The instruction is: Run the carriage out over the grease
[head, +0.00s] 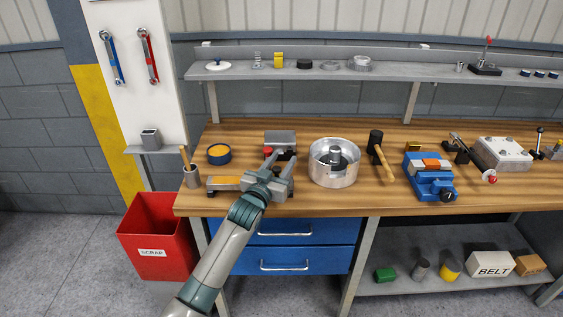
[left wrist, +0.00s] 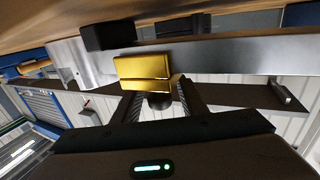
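A low grey slide (head: 248,184) lies near the bench's front edge. A flat orange-yellow patch, probably the grease (head: 225,183), covers its left end. My left gripper (head: 281,163) is over its right part and hides much of it, so the carriage is hard to make out there. In the left wrist view, a gold block (left wrist: 143,68) lies against a grey metal bar (left wrist: 235,56), just beyond my left gripper (left wrist: 160,90). A small dark round part (left wrist: 160,101) shows between the fingers, which stand apart. I cannot tell whether they touch it. My right gripper is out of view.
Behind my gripper stands a grey block (head: 280,137) with a red knob (head: 267,151). A round metal housing (head: 333,174) and a mallet (head: 376,145) are at the right.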

